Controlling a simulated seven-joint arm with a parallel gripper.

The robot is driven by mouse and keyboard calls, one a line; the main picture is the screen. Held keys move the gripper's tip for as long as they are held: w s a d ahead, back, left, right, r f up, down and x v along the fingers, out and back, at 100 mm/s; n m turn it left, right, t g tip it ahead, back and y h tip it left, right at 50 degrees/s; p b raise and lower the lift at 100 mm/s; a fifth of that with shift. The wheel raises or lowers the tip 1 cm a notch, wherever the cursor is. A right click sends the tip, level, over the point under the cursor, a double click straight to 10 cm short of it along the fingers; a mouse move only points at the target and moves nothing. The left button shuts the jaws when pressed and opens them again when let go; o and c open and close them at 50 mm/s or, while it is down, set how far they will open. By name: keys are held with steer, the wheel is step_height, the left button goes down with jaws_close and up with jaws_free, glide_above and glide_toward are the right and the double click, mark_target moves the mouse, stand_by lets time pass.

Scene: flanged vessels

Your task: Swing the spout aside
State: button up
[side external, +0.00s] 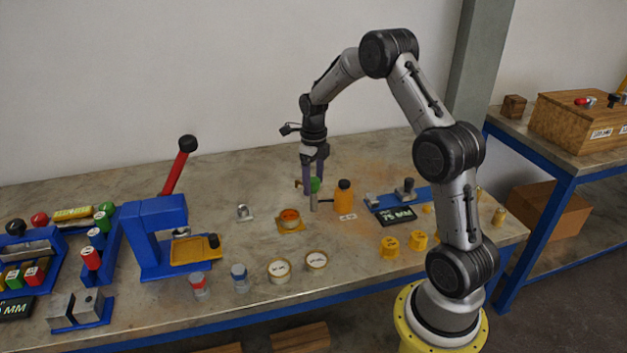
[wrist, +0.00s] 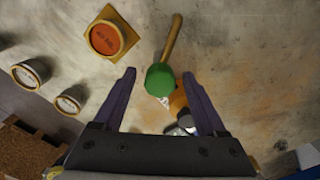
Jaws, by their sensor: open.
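A green cap or knob (wrist: 160,80) shows in the wrist view, with a tan, brass-like bar (wrist: 172,38) running from it towards the top of the picture; the bar looks like the spout. The green part (side external: 315,185) also shows in the side external view, above a short grey post (side external: 313,202). My gripper (side external: 313,181) points down over it. In the wrist view my gripper (wrist: 159,75) is open, one purple finger on each side of the green part, with visible gaps. I cannot tell the exact height of the fingertips against it.
An orange bottle (side external: 343,196) with a dark cap stands close on the right. A square tan holder with an orange disc (side external: 290,218) is to the left. A blue plate (side external: 400,200) with fittings lies further right. A blue press (side external: 160,235) stands left. The table behind is clear.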

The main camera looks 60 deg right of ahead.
step_height(320, 180, up, 14)
stand_by(0.6)
